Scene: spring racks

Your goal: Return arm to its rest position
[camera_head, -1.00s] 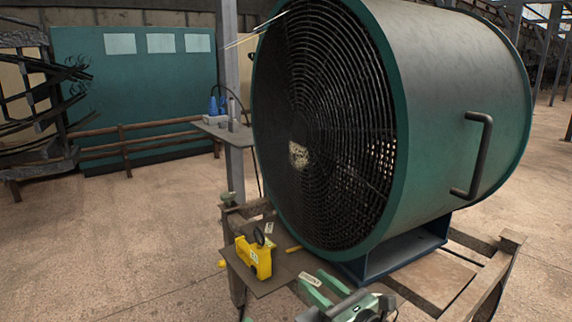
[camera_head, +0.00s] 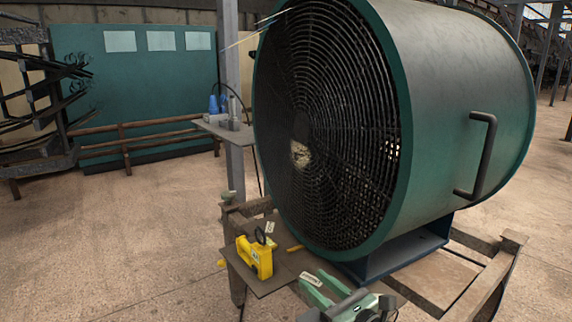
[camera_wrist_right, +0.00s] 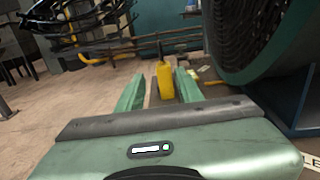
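My right gripper (camera_head: 322,288) shows at the bottom of the head view, with green fingers. In the right wrist view the gripper (camera_wrist_right: 158,84) has its two fingers apart with a gap between them, and nothing is held. A yellow device (camera_head: 255,257) with a dark ring on top stands on the small dark shelf (camera_head: 272,285), apart from the fingers and to their left. In the right wrist view the yellow device (camera_wrist_right: 166,83) appears beyond the gap. My left gripper is in neither view.
A large green drum fan (camera_head: 455,85) on a frame (camera_head: 490,285) stands close on the right, with a handle (camera_head: 478,155). A black rack (camera_head: 35,100) stands at far left. The floor at left is clear.

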